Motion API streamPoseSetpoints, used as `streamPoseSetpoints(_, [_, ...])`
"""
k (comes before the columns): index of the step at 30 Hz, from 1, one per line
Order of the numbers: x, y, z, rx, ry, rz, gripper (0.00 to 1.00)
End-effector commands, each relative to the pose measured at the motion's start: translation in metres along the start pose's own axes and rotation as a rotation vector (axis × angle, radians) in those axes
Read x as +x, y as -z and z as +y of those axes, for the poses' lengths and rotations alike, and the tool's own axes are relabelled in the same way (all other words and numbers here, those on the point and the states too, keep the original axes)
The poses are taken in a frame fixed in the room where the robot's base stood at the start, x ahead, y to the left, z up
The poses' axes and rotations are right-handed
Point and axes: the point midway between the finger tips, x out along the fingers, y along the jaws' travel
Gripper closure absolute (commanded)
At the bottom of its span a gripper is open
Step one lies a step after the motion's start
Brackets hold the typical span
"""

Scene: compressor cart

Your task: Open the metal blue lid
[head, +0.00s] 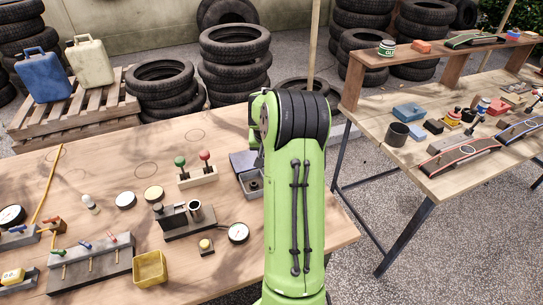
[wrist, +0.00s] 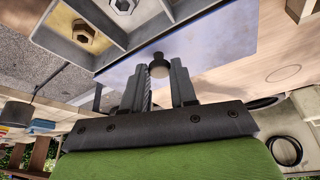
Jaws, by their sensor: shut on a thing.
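The metal blue lid (wrist: 205,52) is a flat blue-grey plate in the wrist view, with a dark round knob (wrist: 158,64) on it. My gripper (wrist: 160,80) is shut on the knob, one finger on each side. Beside the lid is an open box (wrist: 100,55) with pale walls; large hex nuts (wrist: 84,32) lie in its compartments. In the head view a part of the lid (head: 242,162) and of the box (head: 250,184) shows left of my green arm. The arm hides the rest of them and my gripper there.
On the wooden table (head: 95,165), a base with green and red levers (head: 197,177) stands left of the box. A gauge (head: 238,233), a yellow bin (head: 150,269) and a valve block (head: 90,265) are nearer. A second table (head: 440,180) stands right, across a gap.

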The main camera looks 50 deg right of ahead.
Motion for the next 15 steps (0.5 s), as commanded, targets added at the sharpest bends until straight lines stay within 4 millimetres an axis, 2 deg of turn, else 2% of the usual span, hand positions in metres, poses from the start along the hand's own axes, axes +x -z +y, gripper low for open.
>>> streamPoseSetpoints(10, [0.0025,0.0012,-0.0008,0.0,-0.001,-0.002,1.0])
streamPoseSetpoints(11, [0.0024,0.0013,-0.0008,0.0,0.0,-0.002,0.7])
streamPoseSetpoints(15, [0.0024,0.0011,-0.0007,0.0,0.0,-0.002,0.49])
